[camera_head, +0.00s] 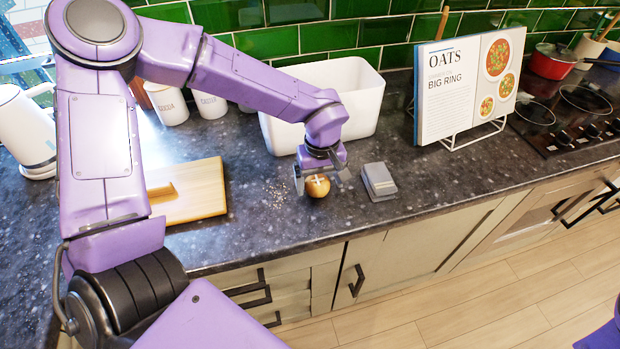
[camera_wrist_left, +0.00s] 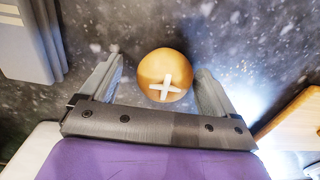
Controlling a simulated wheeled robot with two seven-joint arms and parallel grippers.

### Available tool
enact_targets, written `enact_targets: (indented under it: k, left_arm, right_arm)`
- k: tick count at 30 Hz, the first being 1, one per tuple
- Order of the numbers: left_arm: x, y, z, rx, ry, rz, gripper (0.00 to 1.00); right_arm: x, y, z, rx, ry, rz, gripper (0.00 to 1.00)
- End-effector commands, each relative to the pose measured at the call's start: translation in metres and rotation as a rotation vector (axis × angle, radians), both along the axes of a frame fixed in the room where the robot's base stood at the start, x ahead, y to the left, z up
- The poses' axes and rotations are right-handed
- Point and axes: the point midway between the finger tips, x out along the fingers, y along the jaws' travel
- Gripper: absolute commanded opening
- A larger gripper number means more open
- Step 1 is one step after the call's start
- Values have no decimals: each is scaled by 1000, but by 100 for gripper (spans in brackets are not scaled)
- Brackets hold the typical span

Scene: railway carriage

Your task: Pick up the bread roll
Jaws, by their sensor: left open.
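The bread roll (camera_head: 318,186) is small, round and golden brown with a white cross on top. It sits on the dark speckled worktop near its front edge. My left gripper (camera_head: 318,180) is open and low over the roll. In the left wrist view the roll (camera_wrist_left: 165,72) lies between the two grey fingers of the gripper (camera_wrist_left: 160,68), with a gap visible on each side. Whether the fingers touch the worktop cannot be told. My right gripper is not in view.
A grey box-like item (camera_head: 379,182) lies close right of the roll. A wooden board (camera_head: 205,190) lies left, a white bin (camera_head: 362,95) stands behind. A cookbook on a stand (camera_head: 465,85) and a hob (camera_head: 570,115) with a red pot are further right. White crumbs lie left of the roll.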

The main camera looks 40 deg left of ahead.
Motion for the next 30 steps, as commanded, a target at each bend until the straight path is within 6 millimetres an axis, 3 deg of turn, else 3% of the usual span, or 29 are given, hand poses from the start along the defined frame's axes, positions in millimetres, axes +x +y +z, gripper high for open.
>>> enact_targets:
  k: [8, 13, 14, 23, 26, 30]
  left_arm:
    - [0, 0, -6, 0, -1, -2, 90]
    - [0, 0, -6, 0, -1, -2, 34]
    - [0, 0, -6, 0, -1, -1, 32]
    - [0, 1, -4, -1, -2, 1, 31]
    - [1, 0, 4, -1, -4, 2, 31]
    - [0, -1, 29, -2, -5, 0, 31]
  right_arm:
    - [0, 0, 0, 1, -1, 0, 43]
    - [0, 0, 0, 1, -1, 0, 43]
    - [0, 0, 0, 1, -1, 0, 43]
    - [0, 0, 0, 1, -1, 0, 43]
    - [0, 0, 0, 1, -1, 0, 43]
    - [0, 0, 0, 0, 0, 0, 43]
